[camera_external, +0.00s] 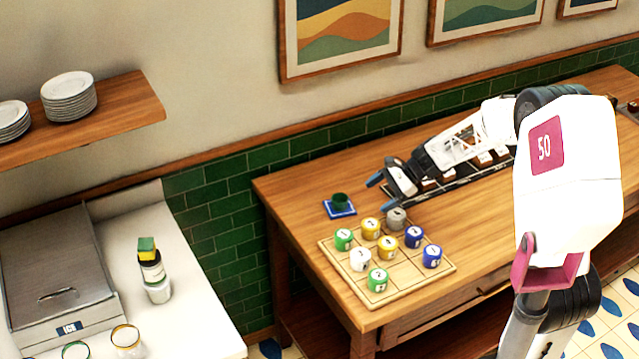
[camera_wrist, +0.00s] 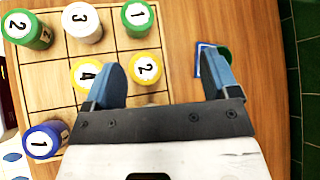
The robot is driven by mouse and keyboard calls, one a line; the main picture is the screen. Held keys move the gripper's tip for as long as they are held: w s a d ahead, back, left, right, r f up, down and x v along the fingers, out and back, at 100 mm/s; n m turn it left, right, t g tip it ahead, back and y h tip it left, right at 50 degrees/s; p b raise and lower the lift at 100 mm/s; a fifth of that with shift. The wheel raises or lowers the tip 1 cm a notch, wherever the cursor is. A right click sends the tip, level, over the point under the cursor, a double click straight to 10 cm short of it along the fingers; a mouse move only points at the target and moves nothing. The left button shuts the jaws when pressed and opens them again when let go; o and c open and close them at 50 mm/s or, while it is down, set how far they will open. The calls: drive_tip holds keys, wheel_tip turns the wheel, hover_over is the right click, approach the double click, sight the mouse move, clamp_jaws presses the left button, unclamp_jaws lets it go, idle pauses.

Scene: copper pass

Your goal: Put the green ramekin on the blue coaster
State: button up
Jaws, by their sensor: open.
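The dark green ramekin (camera_external: 340,199) stands upright on the blue coaster (camera_external: 341,211) near the table's left end. In the wrist view the ramekin (camera_wrist: 225,54) and the coaster (camera_wrist: 199,62) show at the right, partly hidden behind one finger. My gripper (camera_external: 379,187) is open with nothing between its blue-tipped fingers. It is to the right of the ramekin and apart from it, above the table.
A wooden grid board (camera_external: 330,256) holds several numbered cups in green, yellow, white, blue and grey, in front of the coaster. A dark rack (camera_external: 456,184) with small blocks lies along the wall behind my arm. The tiled wall (camera_external: 300,148) is close behind the table.

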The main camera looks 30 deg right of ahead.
drive_tip(key=s+r+n+h, duration=0.3)
drive_tip(key=s+n, duration=0.2)
drive_tip(key=s, duration=0.6)
drive_tip(key=s+r+n+h, duration=0.3)
drive_tip(key=s+n, duration=0.2)
drive_tip(key=s, duration=0.6)
drive_tip(key=s+r+n+h, duration=0.3)
drive_tip(key=s+n, duration=0.3)
drive_tip(key=s, duration=0.5)
drive_tip(key=shift+a+g+h, duration=0.3)
drive_tip(key=shift+h, duration=0.3)
